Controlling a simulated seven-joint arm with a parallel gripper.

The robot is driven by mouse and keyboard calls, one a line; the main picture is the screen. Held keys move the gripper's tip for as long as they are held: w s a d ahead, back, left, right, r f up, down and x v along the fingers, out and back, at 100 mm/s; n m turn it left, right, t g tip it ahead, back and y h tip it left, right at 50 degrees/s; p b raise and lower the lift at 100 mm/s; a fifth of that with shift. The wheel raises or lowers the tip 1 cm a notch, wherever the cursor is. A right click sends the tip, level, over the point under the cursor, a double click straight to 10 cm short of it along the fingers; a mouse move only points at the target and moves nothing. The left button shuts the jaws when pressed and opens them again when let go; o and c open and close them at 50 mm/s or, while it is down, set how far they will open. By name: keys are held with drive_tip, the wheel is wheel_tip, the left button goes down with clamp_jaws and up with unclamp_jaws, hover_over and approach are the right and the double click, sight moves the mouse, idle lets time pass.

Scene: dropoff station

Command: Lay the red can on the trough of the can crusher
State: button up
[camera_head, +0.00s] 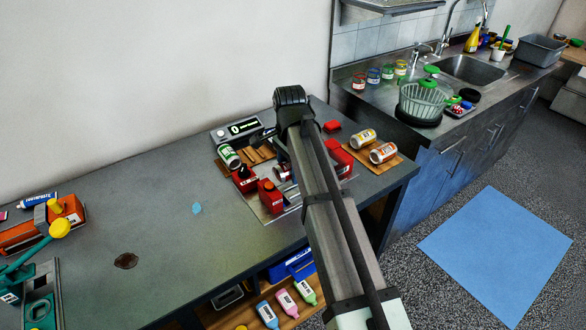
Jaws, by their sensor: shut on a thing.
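The can crusher (270,196) sits near the right end of the grey workbench, with red blocks on a pale metal base plate. My arm crosses in front of it and hides its middle, including most of the trough. My gripper (281,152) points down over the crusher, and only a little of it shows left of my arm. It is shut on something. A small red and silver piece, seemingly the red can (283,173), shows just below it, mostly hidden. I cannot tell whether the can touches the trough.
A white-green can (229,156) lies on a wooden rack behind the crusher, near a display box (236,130). Two white-orange cans (363,138) (383,153) lie on a wooden board to the right. A red block (332,126) stands behind. The bench's middle is mostly clear.

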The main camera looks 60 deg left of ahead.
drive_tip(key=shift+f, duration=3.05)
drive_tip(key=o, duration=0.9)
drive_tip(key=shift+c, duration=0.2)
drive_tip(key=shift+r, duration=0.15)
drive_tip(key=shift+r, duration=3.4)
